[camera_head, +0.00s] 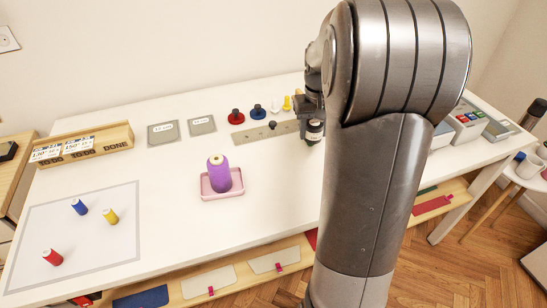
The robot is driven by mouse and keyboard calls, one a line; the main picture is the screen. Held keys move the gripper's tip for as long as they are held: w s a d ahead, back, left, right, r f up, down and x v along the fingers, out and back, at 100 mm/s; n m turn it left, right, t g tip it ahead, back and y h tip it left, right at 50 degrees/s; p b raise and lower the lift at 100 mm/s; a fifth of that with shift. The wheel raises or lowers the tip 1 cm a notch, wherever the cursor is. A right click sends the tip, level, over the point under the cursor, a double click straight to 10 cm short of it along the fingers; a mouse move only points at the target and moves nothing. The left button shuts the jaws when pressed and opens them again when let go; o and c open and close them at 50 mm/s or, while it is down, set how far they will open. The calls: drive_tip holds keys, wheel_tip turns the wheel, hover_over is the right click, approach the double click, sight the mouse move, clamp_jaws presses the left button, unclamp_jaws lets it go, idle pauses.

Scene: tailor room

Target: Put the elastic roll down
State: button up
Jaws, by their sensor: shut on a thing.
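My gripper (312,112) is over the back right part of the white table, partly hidden behind my own arm. It is shut on a small dark and cream roll (314,131), which I take to be the elastic roll. The roll hangs just below the fingers, near the right end of a flat beige strip. I cannot tell whether it touches the table.
A purple thread cone (220,175) stands on a pink tray (223,193). Red (236,117), blue (258,112) and yellow items stand behind the beige strip (262,134). The table's middle front is clear.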

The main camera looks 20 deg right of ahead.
hover_over(273, 158)
wheel_tip(273, 158, down, 8)
drive_tip(key=shift+w+r, duration=0.1)
drive_tip(key=shift+r, duration=0.15)
drive_tip(key=shift+d+f, duration=0.1)
drive_tip(key=shift+f, duration=1.85)
drive_tip(key=shift+f, duration=0.15)
drive_tip(key=o, duration=1)
